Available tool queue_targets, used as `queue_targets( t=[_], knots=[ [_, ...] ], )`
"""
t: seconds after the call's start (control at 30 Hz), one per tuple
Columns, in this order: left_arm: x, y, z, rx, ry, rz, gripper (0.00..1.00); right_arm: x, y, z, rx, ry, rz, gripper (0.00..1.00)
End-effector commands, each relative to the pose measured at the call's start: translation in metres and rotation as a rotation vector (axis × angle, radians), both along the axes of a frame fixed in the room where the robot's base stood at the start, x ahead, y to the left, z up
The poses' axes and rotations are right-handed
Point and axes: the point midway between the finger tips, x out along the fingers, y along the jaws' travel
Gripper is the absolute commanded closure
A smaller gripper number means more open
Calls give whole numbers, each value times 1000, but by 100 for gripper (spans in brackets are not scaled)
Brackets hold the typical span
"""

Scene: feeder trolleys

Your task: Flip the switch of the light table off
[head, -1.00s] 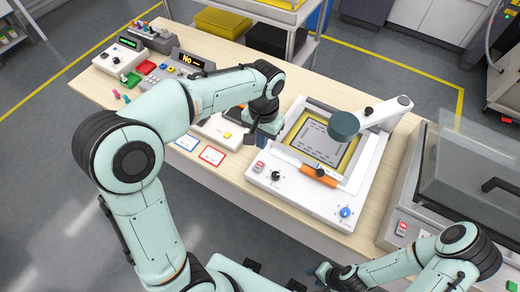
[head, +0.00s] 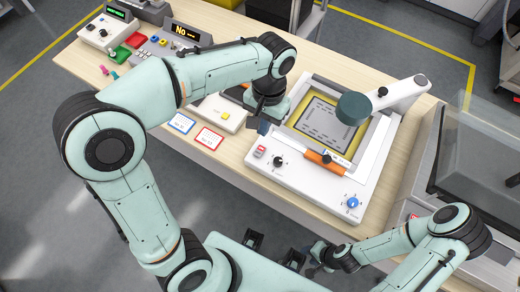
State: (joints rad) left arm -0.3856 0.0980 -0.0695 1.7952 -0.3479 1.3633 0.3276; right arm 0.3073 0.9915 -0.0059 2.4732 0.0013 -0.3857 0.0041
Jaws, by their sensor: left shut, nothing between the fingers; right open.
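The light table is a white unit (head: 310,184) with a yellow-framed grey panel (head: 326,123) and an orange-handled bar across its front. A small red rocker switch (head: 260,151) sits at its front left corner, beside a black knob (head: 278,161). Which way the rocker is tipped is too small to tell. My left gripper (head: 263,127) points down, shut and empty, a little behind the switch in the picture and apart from it. My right gripper (head: 317,253) is low in front of the table, open and away from the unit.
A blue knob (head: 352,202) is at the unit's front right. A white arm with a dark round head (head: 354,108) overhangs the panel. Blue- and red-edged cards (head: 208,138) lie left of the unit. A machine with a clear lid (head: 480,150) stands at right.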

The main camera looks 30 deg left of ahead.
Motion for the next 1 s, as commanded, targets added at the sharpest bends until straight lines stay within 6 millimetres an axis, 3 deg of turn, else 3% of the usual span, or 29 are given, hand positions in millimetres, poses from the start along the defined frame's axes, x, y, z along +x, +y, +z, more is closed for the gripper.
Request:
queue_targets(
  t=[0.3,0.5,0.7,1.0],
  knots=[
    [-11,1,-70,2,6,1,100,-7,0,-14,0,8,0,57],
    [-15,2,-103,1,4,1,100,-9,0,-18,0,10,0,57],
    [-17,2,-119,0,1,1,100,-9,0,-20,1,11,0,57],
    [-17,2,-121,0,0,1,100,-9,0,-20,1,11,0,57]
  ],
)
